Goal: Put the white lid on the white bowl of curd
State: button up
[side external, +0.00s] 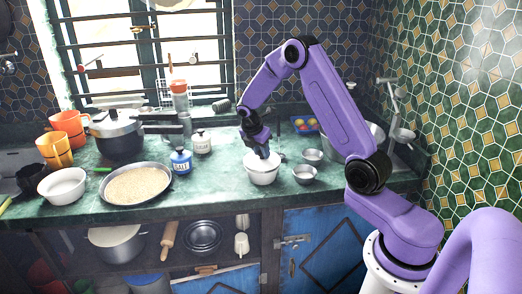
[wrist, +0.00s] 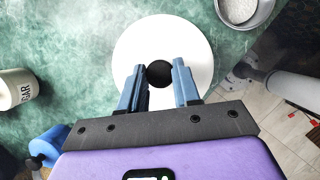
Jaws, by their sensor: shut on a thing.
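The white lid (wrist: 185,36) is a round disc with a black knob (wrist: 159,73) in the wrist view. My gripper (wrist: 158,78) has its two blue fingers on either side of the knob and is shut on it. In the side view my gripper (side external: 263,153) points down over a white bowl (side external: 262,175) near the counter's front edge. The lid is at or just above the bowl's rim; I cannot tell whether it rests there. The bowl is hidden beneath the lid in the wrist view, and its contents do not show.
Small metal bowls (side external: 304,175) stand close on the right. A blue salt jar (side external: 181,161) and a white sugar jar (side external: 202,142) stand to the left. Farther left are a pan of grain (side external: 137,186) and another white bowl (side external: 62,187). The green counter (side external: 222,180) is bare between them.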

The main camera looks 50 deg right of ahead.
jog(key=shift+f, duration=0.65)
jog(key=o, duration=1.1)
jog(key=v, duration=1.7)
jog(key=s+a+m+t+y, duration=0.1)
jog(key=s+a, duration=0.3)
jog(key=a, duration=0.5)
jog(key=s+a+m+y, duration=0.1)
jog(key=s+a+y, duration=0.1)
jog(key=s+a, duration=0.65)
jog(key=s+f+m, duration=0.1)
jog(key=s, duration=0.6)
jog(key=s+a+f+m+y, duration=0.1)
jog(key=s, duration=0.7)
jog(key=s+f+m+y, duration=0.1)
jog(key=s, duration=0.6)
jog(key=shift+s+a+f+g, duration=0.2)
jog(key=shift+s+a+g, duration=0.1)
jog(key=shift+g, duration=0.1)
